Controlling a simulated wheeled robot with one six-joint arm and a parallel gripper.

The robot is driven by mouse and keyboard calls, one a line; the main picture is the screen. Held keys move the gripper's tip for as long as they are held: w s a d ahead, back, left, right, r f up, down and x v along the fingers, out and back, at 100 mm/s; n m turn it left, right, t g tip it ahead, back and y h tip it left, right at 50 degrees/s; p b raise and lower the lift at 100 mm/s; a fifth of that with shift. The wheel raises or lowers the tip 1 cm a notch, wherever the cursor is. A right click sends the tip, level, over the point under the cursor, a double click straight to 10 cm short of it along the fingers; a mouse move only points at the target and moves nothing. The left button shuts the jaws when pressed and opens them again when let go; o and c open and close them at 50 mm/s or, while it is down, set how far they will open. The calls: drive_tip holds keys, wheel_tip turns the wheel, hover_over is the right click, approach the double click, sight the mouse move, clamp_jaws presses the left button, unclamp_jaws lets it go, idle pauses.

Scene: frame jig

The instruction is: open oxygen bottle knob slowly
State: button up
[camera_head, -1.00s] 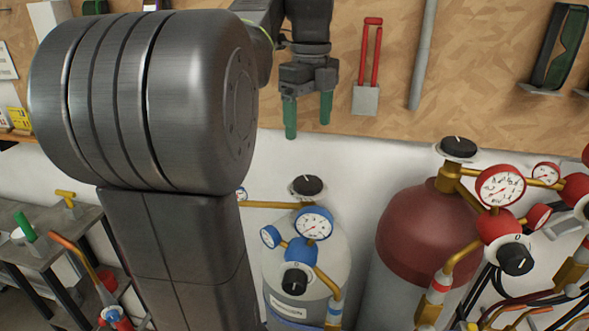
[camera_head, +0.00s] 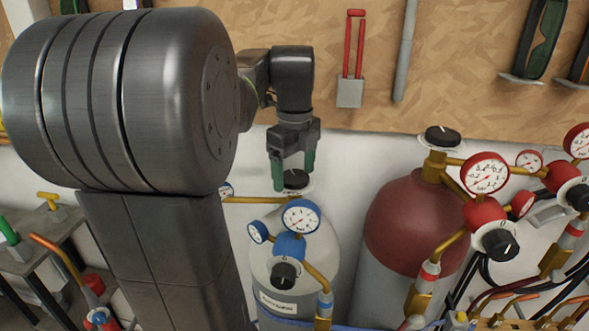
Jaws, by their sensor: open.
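The oxygen bottle (camera_head: 322,268) is a grey-white cylinder standing upright at the lower middle, with blue-rimmed gauges and a blue regulator. Its black top knob (camera_head: 296,180) has a white pointer mark. A second black knob (camera_head: 285,275) sits on the front of the blue regulator. My gripper (camera_head: 293,174), with green fingertips, points down at the top knob. The fingers are apart, one on each side of the knob in this view. I cannot tell whether they touch it.
A red-topped bottle (camera_head: 412,215) with its own black knob (camera_head: 443,136) and red gauges (camera_head: 485,173) stands close on the right. Hoses and brass fittings crowd the lower right. A wooden tool board (camera_head: 440,75) is behind. A bench (camera_head: 40,255) is at left.

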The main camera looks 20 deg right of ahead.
drive_tip(key=shift+c, duration=0.4)
drive_tip(key=c, duration=0.9)
